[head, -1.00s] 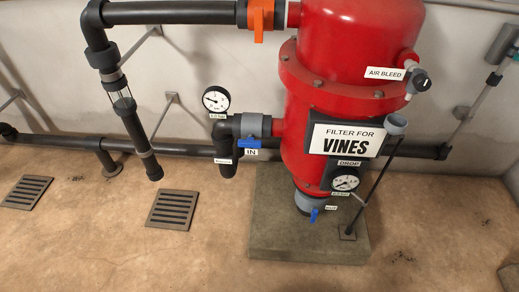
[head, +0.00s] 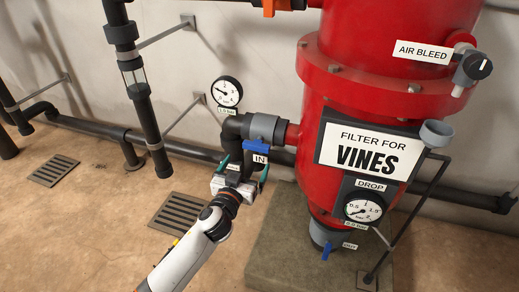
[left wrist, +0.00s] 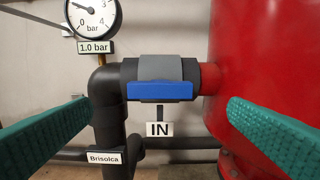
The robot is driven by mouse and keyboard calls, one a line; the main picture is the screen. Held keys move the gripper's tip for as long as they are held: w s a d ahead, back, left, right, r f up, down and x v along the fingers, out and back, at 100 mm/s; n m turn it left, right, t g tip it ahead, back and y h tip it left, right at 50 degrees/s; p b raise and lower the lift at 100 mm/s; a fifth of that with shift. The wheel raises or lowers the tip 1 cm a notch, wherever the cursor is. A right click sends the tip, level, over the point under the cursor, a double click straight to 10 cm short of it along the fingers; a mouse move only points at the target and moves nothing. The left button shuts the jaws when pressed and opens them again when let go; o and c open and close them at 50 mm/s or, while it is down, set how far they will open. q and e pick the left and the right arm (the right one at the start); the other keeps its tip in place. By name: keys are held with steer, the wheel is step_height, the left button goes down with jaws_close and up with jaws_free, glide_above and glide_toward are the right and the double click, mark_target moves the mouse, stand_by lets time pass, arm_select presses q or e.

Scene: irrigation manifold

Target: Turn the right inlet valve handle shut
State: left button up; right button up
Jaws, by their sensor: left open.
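The inlet valve is a grey body (left wrist: 160,68) on a dark pipe at the red filter tank's left side. Its blue handle (left wrist: 160,91) lies level, along the pipe, in the left wrist view. The handle also shows in the head view (head: 258,147), partly crowded by my gripper. An "IN" tag (left wrist: 159,129) hangs below it. My left gripper (head: 243,167) is open and empty in front of the valve. Its teal fingers stand apart on either side of the handle in the left wrist view, and no contact shows. My right gripper is out of view.
The red tank (head: 345,100) stands close on the right of the valve. A pressure gauge (head: 227,92) sits above left of it. A second blue handle (head: 327,251), tagged "OUT", is low under the tank. Floor grates (head: 178,212) lie left, with open floor around.

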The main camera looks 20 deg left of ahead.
mark_target(255, 149)
arm_select(q)
steer(key=w+b, duration=0.1)
steer(key=w, duration=0.7)
steer(key=shift+w+d+f, duration=0.1)
steer(key=shift+w+d, duration=0.05)
steer(key=shift+w, duration=0.6)
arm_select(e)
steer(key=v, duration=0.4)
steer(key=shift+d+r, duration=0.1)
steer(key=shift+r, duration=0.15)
arm_select(q)
steer(key=shift+c, duration=0.4)
steer(key=c, duration=0.9)
